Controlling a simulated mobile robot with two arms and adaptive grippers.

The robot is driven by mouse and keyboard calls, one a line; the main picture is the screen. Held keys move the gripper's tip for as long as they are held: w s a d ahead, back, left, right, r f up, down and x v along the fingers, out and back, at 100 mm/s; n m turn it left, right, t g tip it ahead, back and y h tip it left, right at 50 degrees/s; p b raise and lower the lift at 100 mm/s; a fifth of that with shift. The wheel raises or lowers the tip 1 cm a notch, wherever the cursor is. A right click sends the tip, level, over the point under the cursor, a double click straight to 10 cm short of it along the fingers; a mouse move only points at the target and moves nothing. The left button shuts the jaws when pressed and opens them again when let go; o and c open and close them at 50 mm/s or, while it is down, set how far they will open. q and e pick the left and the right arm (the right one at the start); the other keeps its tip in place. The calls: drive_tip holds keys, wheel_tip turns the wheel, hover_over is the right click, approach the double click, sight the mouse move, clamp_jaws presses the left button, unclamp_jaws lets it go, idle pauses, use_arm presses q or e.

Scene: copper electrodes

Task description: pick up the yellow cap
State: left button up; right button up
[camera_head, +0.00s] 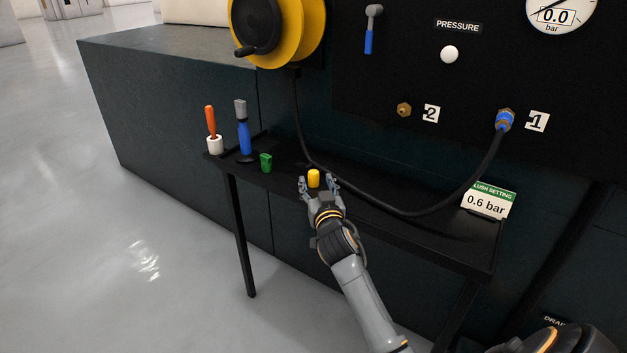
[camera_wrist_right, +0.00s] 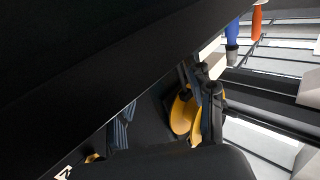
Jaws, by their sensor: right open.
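The small yellow cap (camera_head: 313,178) stands on the narrow black shelf (camera_head: 420,238) in the head view. My right gripper (camera_head: 318,184) is open at the shelf's front edge. Its two fingers appear on either side of the cap, one to the left and one to the right. I cannot tell whether either finger touches the cap. The right wrist view is dark and tilted, and I cannot surely pick out the cap there. My left gripper is not in view.
A green block (camera_head: 266,162), a blue-handled brush (camera_head: 243,132) and an orange-handled tool (camera_head: 211,128) stand at the shelf's left end. A black hose (camera_head: 404,214) droops behind and right of the cap. A pressure sign (camera_head: 487,201) stands at the right.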

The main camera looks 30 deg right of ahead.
sight(315, 176)
drive_tip(key=b+x, duration=0.1)
drive_tip(key=x, duration=0.3)
drive_tip(key=shift+w+d, duration=0.3)
drive_tip(key=shift+w, duration=0.3)
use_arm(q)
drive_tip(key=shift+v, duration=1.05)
use_arm(e)
drive_tip(key=c, duration=1.1)
